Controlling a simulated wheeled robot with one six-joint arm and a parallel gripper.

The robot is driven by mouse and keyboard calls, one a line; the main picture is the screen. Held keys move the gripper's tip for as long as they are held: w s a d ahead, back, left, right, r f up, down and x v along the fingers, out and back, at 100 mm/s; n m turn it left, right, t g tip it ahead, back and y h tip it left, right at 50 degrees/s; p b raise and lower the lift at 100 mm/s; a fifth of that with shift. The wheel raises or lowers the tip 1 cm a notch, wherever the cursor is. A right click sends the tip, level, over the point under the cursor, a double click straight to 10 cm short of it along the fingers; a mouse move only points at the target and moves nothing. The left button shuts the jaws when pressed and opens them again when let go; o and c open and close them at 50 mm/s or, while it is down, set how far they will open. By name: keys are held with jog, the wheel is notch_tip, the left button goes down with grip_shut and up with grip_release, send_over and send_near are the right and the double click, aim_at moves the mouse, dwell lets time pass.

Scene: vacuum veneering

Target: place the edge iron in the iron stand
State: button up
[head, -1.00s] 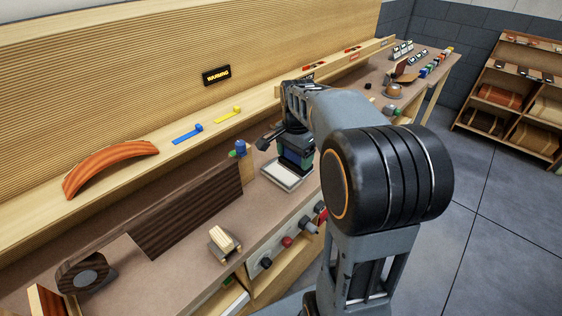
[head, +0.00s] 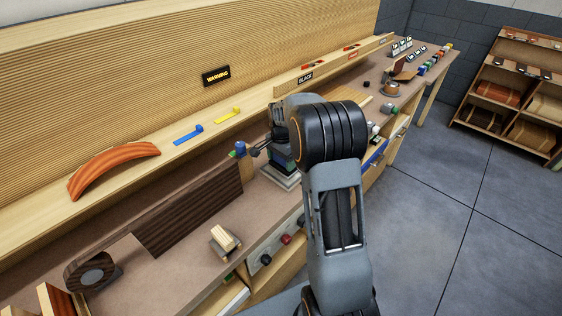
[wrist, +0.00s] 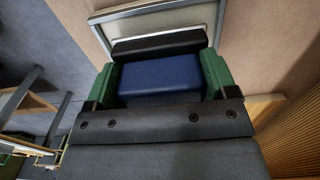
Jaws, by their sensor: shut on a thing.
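The edge iron shows in the wrist view as a blue block (wrist: 160,76) with a black part (wrist: 160,43) at its far end. My gripper (wrist: 160,88) is shut on it, with a green finger on each side. In the head view my gripper (head: 284,158) points down over the bench, and my arm partly hides the iron. A pale, grey-rimmed rectangular plate, which looks like the iron stand (head: 277,177), lies under the gripper. Its rim also shows in the wrist view (wrist: 97,28), beyond the iron. I cannot tell whether the iron touches the stand.
A blue and green item (head: 240,149) stands just left of my gripper. Knobs (head: 286,239) line the bench front. Open floor (head: 440,220) lies at right.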

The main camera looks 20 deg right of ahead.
jog(key=shift+f, duration=0.6)
jog(key=shift+f, duration=0.2)
jog(key=o, duration=1.4)
jog(key=shift+s, duration=0.1)
jog(key=shift+r, duration=0.15)
